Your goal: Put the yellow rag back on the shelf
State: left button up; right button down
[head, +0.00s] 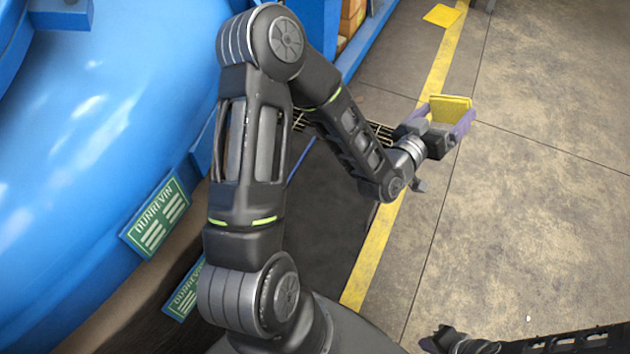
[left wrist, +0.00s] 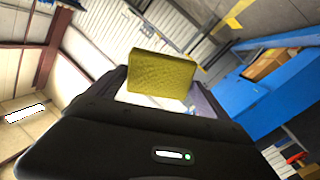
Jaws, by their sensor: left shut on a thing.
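The yellow rag (head: 450,107) is a folded, upright piece between the purple-tipped fingers of my left gripper (head: 446,118), which is shut on it. They are in the air over the concrete floor, right of the yellow line. In the left wrist view the rag (left wrist: 162,72) stands up from the jaws, its lower edge between the fingers. A blue shelf unit (head: 372,32) with tan boxes is at the top of the head view, left of the gripper and apart from it. Part of my right gripper (head: 445,342) shows at the bottom edge; its jaws are unclear.
A large blue rounded vessel (head: 90,130) with green plates fills the left. A dark floor area (head: 325,215) and grating lie beside it. A flat yellow square (head: 441,15) lies on the floor near the yellow line (head: 375,255). The concrete (head: 540,200) at right is clear.

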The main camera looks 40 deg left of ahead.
pick_arm(q)
jog(key=shift+w+f, duration=0.1)
dwell(0.3)
jog(key=shift+w+d+f+g+h, duration=0.15)
jog(key=shift+f+g+h, duration=0.1)
jog(key=shift+g+h, duration=0.05)
jog(key=s+a+f+m+g+h+b, duration=0.1)
jog(key=s+a+f+m+g+h, duration=0.15)
jog(key=s+f+g, duration=0.45)
jog(key=s+a+g+y, duration=0.3)
jog(key=s+a+g, duration=0.7)
jog(key=s, duration=0.4)
jog(key=shift+a+r+n+b, duration=0.3)
jog(key=shift+a+n+b, duration=0.15)
jog(key=shift+a, duration=0.4)
send_over(332, 188)
jog(key=shift+f+b, duration=0.45)
jog(key=shift+f, duration=2.65)
